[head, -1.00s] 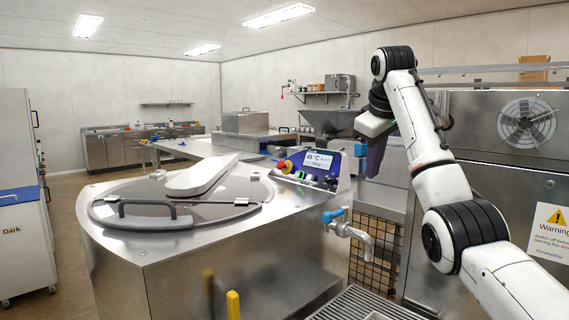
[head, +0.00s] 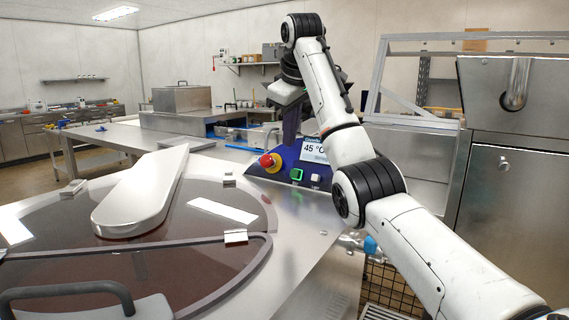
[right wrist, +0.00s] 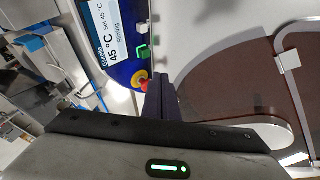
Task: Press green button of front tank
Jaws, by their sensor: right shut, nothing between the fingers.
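The front tank (head: 318,238) is a steel vessel with a round dark see-through lid, with chocolate-brown showing below. Its blue control panel (head: 255,172) carries a green button (head: 296,174), a red and yellow knob and a screen reading 45 °C. The green button also shows in the right wrist view (right wrist: 144,52), beside the screen. My right gripper (head: 290,140) is shut and empty, its dark fingers pointing down above or behind the panel. In the right wrist view its fingers (right wrist: 158,82) appear close to the red and yellow knob (right wrist: 140,79). My left gripper is out of view.
A long white cover piece (head: 145,195) lies across the tank lid. A black handle (head: 75,290) stands at the lid's near edge. A white button (head: 315,178) is right of the green one. Steel cabinets (head: 515,195) stand to the right.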

